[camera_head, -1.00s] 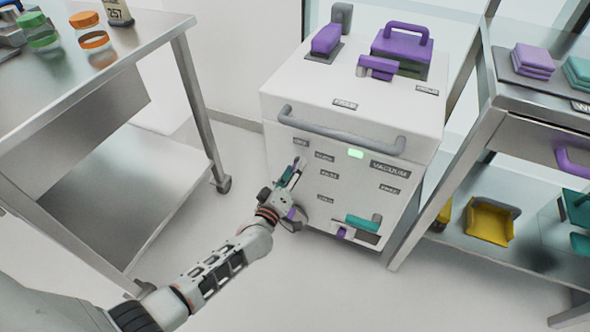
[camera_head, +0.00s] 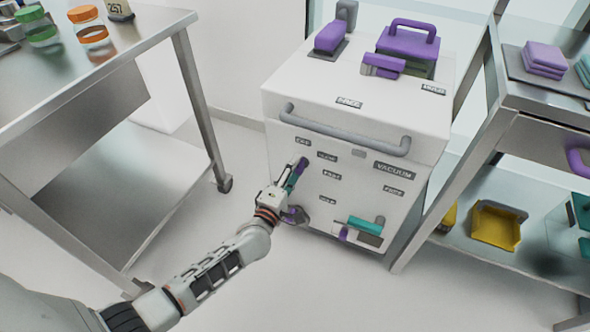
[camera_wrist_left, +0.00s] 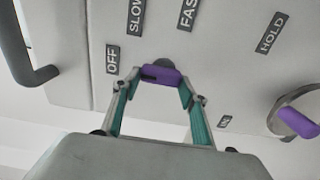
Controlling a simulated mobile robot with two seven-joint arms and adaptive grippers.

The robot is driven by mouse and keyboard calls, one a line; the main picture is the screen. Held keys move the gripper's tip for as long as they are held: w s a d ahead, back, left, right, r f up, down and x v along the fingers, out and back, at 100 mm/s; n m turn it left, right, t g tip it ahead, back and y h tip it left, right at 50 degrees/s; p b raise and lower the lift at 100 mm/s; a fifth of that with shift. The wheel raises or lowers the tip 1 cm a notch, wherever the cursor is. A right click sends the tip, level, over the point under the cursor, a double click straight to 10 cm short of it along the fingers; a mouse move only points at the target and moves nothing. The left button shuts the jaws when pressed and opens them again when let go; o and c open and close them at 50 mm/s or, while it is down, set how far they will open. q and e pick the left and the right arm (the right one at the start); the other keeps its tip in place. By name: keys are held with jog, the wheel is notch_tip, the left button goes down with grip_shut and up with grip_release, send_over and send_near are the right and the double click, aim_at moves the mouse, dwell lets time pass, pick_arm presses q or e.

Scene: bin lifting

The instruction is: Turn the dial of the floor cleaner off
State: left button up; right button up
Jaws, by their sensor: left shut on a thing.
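The floor cleaner (camera_head: 330,220) is a white box with a grey handle bar and a "VACUUM" label on its front. Its dial (camera_head: 303,163) has a purple grip, and shows in the wrist view (camera_wrist_left: 162,75) beside the "OFF" label (camera_wrist_left: 112,60). My left gripper (camera_head: 296,174) is shut on the dial, with its green-sided fingers at the two ends of the purple bar. The small front light (camera_head: 358,153) is grey. The fingers partly hide the dial in the head view. My right gripper is not in view.
A steel table (camera_head: 90,70) with jars stands at the left. A steel shelf unit (camera_head: 520,110) with a yellow bin (camera_head: 497,225) is close on the right. A teal lever (camera_head: 364,226) is low on the front. Floor is free between table and cleaner.

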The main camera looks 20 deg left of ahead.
pick_arm(q)
jog(key=shift+d+f, duration=0.1)
dwell(0.3)
jog(key=o, duration=1.1)
jog(key=shift+s, duration=0.1)
jog(key=s, duration=1.2)
jog(key=shift+a, duration=0.25)
jog(key=shift+w, duration=0.1)
